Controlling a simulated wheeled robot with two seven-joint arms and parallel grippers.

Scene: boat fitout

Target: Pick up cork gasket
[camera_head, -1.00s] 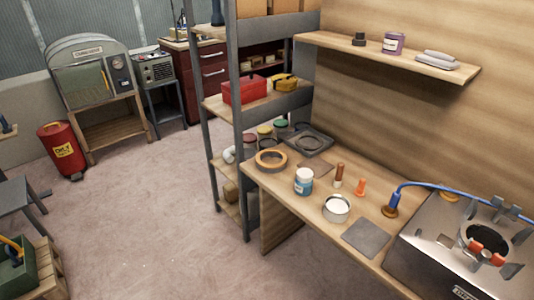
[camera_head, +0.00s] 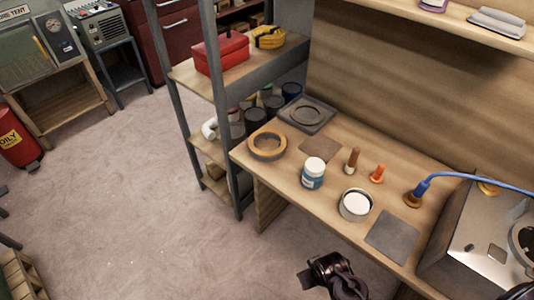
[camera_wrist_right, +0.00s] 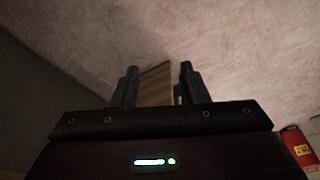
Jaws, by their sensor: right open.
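A thick tan-brown ring (camera_head: 267,146), which looks like the cork gasket, lies flat at the bench's left end in the head view. A thin brown square sheet (camera_head: 320,148) lies to its right. My right gripper (camera_head: 318,270) shows dark at the bottom of the head view, in front of the bench and well apart from the ring. In the right wrist view its two fingers (camera_wrist_right: 158,80) are spread with nothing held; a wooden surface shows behind the gap. The ring is not seen in that view. My left gripper is not in view.
Near the ring stand a blue-and-white jar (camera_head: 313,173), a dark square tray (camera_head: 307,113) and a round tin (camera_head: 355,205). A blue hose (camera_head: 450,178) reaches the metal stove (camera_head: 485,240). A shelf rack (camera_head: 225,80) borders the bench's left side. The floor in front is clear.

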